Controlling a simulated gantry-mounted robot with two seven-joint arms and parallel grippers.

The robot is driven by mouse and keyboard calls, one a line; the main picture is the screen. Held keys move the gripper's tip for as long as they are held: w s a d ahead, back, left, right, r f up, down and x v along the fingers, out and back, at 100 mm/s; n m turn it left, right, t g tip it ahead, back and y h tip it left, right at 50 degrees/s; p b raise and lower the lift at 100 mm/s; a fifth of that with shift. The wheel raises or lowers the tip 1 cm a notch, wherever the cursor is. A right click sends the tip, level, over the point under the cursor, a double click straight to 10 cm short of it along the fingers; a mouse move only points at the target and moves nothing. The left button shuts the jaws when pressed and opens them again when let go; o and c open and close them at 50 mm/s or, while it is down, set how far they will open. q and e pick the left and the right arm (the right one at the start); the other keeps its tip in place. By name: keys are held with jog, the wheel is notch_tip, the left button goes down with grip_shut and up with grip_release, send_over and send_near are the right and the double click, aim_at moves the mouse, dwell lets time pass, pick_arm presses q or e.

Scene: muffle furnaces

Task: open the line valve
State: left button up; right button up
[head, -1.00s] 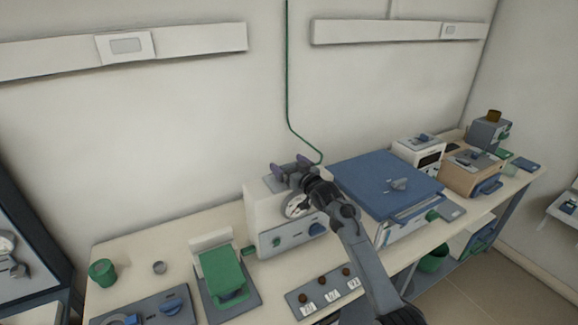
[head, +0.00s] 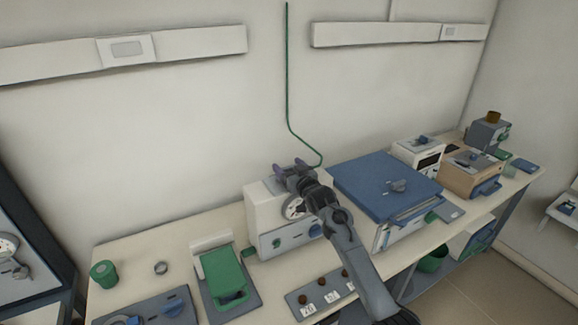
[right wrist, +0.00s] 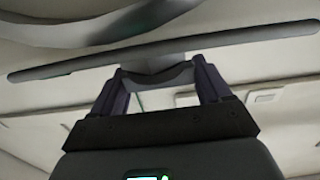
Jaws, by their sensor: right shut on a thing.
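My right gripper (head: 291,168) is at the top of the white box-shaped unit with a round dial (head: 294,207), close to where the green line (head: 288,90) comes down the wall and bends. In the right wrist view its two dark fingers (right wrist: 162,82) stand either side of a grey part (right wrist: 158,64) and are shut on it. A long grey bar (right wrist: 245,34) crosses just beyond the fingers. In the head view the gripped part is mostly hidden by my gripper, so I cannot tell how the valve is turned. My left gripper is not in view.
A large blue-topped unit (head: 385,182) stands close to the right of my right arm. A green-topped device (head: 224,272) and a small panel with brown knobs (head: 318,298) lie in front on the bench (head: 130,250). A green cup (head: 103,272) stands at the left.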

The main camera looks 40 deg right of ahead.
jog(key=o, duration=1)
jog(key=shift+c, duration=0.2)
jog(key=s+a, duration=0.2)
jog(key=s, duration=0.8)
jog(key=shift+s+p, duration=0.3)
jog(key=shift+s, duration=0.05)
